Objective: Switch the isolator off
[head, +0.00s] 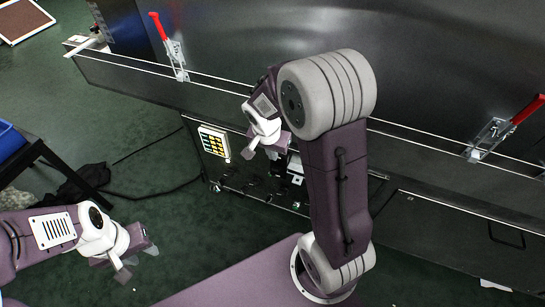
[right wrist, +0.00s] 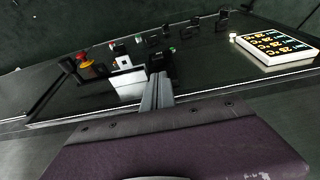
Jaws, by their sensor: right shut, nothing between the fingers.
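In the right wrist view, a control panel (right wrist: 215,70) carries a red knob on a yellow base (right wrist: 85,62) at the left. Near the middle are a black fitting and a white plate (right wrist: 128,84). I cannot tell for sure which fitting is the isolator. My right gripper (right wrist: 158,88) is shut and empty, its fingertips over the panel beside the white plate, partly hiding what lies behind. I cannot tell whether they touch. In the head view my right arm hides part of this panel. My left gripper (head: 151,249) hangs over the floor at lower left, away from the panel; its fingers are unclear.
A white display with yellow digits (right wrist: 276,45) sits on the panel, also in the head view (head: 213,143). Red-handled clamps stand on the dryer at left (head: 172,45) and right (head: 500,127). A black stand with a blue bin (head: 10,140) is far left. Cables cross the floor.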

